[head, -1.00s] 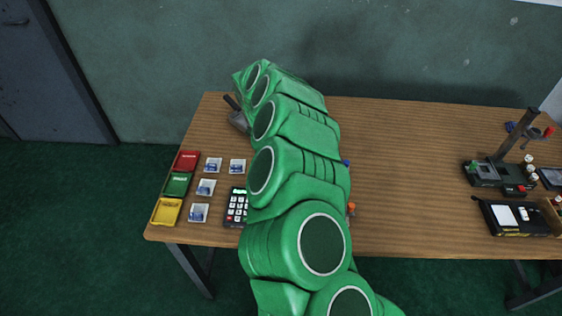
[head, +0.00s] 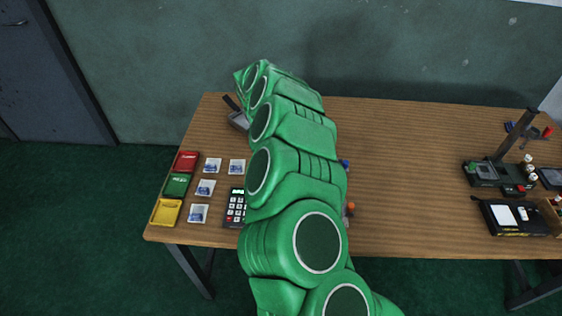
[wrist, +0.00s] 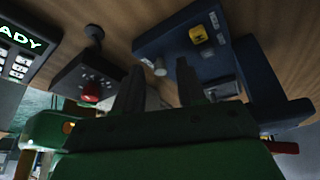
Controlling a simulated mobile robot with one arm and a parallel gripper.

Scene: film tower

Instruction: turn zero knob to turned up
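In the wrist view, my gripper (wrist: 159,68) has its two dark fingers apart, with a gap between them. A dark blue device (wrist: 175,30) lies beyond the fingers. On it, a small pale grey knob (wrist: 160,68) shows in the gap between the fingertips, with no clear sign of contact. No label is readable, so I cannot confirm that it is the zero knob. A yellow control (wrist: 198,35) sits farther right on the same device. In the head view, my arm hides the gripper and most of this device.
A black box with a red button (wrist: 90,92) and a keypad unit (wrist: 18,50) stand left of the fingers. On the wooden table (head: 400,150), red, green and yellow trays (head: 166,212) and several small packets are at left. A stand (head: 500,170) is at right.

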